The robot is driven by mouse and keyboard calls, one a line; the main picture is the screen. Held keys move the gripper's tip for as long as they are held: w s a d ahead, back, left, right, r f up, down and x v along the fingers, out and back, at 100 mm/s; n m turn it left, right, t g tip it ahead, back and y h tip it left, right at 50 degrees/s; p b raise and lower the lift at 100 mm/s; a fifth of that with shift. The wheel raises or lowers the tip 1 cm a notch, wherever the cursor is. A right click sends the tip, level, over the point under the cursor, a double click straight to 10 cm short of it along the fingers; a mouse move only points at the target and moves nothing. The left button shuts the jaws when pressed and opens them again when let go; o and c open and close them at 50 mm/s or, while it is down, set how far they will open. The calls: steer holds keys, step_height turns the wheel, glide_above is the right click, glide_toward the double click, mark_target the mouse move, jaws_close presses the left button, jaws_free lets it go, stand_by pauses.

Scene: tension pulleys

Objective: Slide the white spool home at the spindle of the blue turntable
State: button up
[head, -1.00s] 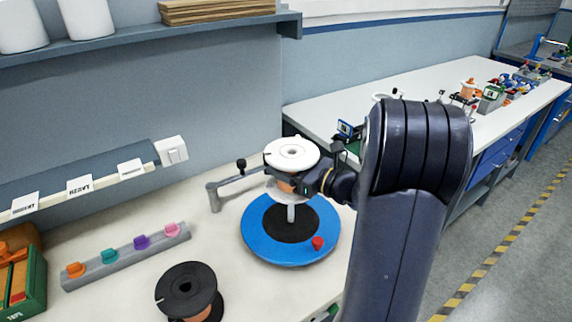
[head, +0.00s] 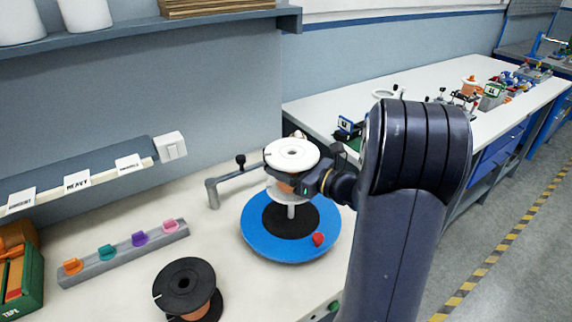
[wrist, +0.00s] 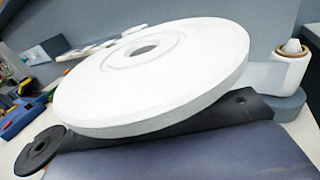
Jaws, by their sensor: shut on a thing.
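The white spool (head: 291,154) is held in my gripper (head: 305,184), which is shut on its orange-brown middle between the two white flanges. The spool is upright above the blue turntable (head: 256,236). The grey spindle (head: 291,211) shows below the lower flange and stands up from the turntable's black centre pad. Whether the spindle's tip is inside the spool's bore is hidden. In the wrist view the white spool's top flange (wrist: 110,100) fills the middle, with its centre hole visible.
A grey arm with a black knob (head: 241,160) stands close left of the spool. A red knob (head: 318,239) sits on the turntable's front right. A black spool (head: 187,287) stands at the front, and a rail of coloured pegs (head: 128,254) lies left.

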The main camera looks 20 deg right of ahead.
steer(key=shift+f+b, duration=0.5)
steer(key=shift+f, duration=0.1)
steer(key=shift+f, duration=0.15)
stand_by(0.6)
steer(key=shift+f+b, duration=1.3)
steer(key=shift+f, duration=0.05)
steer(key=shift+f, duration=0.1)
steer(key=shift+f+b, duration=1.3)
steer(key=shift+f, duration=0.1)
steer(key=shift+f, duration=0.2)
stand_by(0.5)
steer(key=shift+f+b, duration=1.3)
steer(key=shift+f+b, duration=0.3)
steer(key=shift+f, duration=0.05)
stand_by(0.5)
